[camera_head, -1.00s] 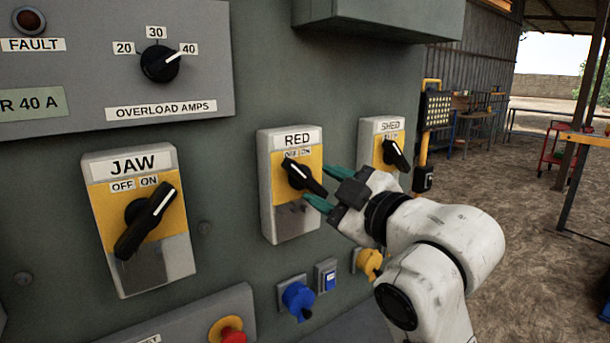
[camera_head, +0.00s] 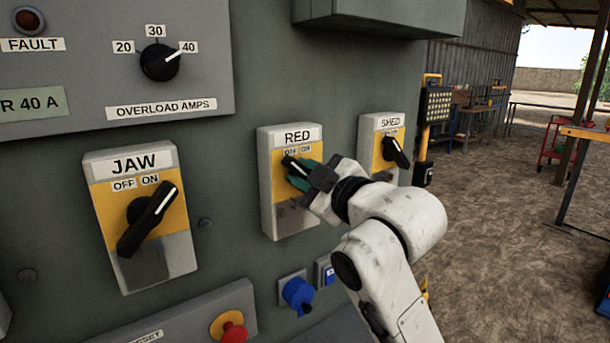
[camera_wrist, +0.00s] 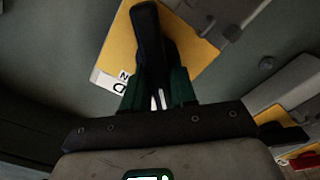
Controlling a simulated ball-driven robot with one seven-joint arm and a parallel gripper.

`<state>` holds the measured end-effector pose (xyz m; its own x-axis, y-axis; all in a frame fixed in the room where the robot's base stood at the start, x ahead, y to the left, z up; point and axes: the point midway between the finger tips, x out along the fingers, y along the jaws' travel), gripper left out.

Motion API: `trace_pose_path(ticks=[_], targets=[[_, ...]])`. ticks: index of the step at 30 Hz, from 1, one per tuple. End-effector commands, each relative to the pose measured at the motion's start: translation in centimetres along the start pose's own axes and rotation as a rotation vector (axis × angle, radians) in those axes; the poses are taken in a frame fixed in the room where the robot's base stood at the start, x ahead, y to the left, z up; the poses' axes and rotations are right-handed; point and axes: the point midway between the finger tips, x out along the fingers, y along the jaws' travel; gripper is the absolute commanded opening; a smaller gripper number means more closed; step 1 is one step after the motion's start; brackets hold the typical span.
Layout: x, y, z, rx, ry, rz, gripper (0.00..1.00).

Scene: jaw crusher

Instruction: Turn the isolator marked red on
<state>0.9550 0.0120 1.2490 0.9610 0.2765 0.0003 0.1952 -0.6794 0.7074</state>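The isolator marked RED (camera_head: 290,219) is a grey box with a yellow plate on the panel. Its black handle (camera_head: 289,162) is tilted, upper end left towards OFF; the lower end is hidden by my gripper. My gripper (camera_head: 300,174) is at this handle, its green fingers close together around it. In the wrist view the black handle (camera_wrist: 149,35) runs between the two fingers (camera_wrist: 158,88), which lie along both its sides and look shut on it. The yellow plate (camera_wrist: 113,50) shows behind, with part of the label.
The JAW isolator (camera_head: 150,265) is to the left, its handle towards ON. The SHED isolator (camera_head: 366,140) is close on the right, behind my wrist. A blue plug (camera_head: 298,293) and a red button (camera_head: 232,331) sit below. A grey box (camera_head: 380,15) juts out above.

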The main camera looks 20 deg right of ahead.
Motion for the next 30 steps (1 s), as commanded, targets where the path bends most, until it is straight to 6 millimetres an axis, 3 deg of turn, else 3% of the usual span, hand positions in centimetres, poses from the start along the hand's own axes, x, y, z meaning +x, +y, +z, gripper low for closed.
trace_pose_path(ticks=[8, 20, 30], targets=[[-0.01, -0.03, 0.02, 0.0, -0.001, -0.001, 0.0], [0.0, 0.09, -0.05, 0.066, -0.002, -0.002, 0.0], [0.03, 0.46, -0.15, 0.321, -0.003, -0.005, 0.0]])
